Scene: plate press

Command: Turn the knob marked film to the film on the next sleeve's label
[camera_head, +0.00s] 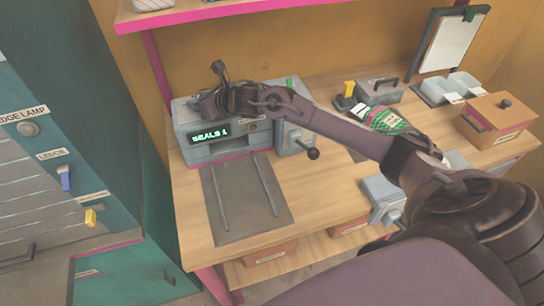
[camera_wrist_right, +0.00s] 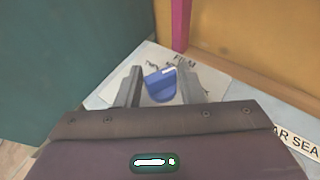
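The film knob (camera_wrist_right: 160,86) is blue with a white mark on its top and sits on a pale plate lettered FILM. My right gripper (camera_head: 208,106) is over the top left of the grey press (camera_head: 224,154), whose display reads SEALS 1. In the right wrist view its two fingers (camera_wrist_right: 160,94) stand apart, one on each side of the knob; I cannot tell whether they touch it. The knob is hidden behind my gripper in the head view. A green package with a pale label (camera_head: 388,121) lies on the bench, its print too small to read. My left gripper is out of view.
A lever with a dark ball (camera_head: 312,153) sticks out at the press's right. A grey plate with two rails (camera_head: 246,222) lies in front. An orange-brown box (camera_head: 498,120), grey trays (camera_head: 436,90) and a clipboard (camera_head: 449,42) stand right. A teal cabinet (camera_head: 116,150) is left.

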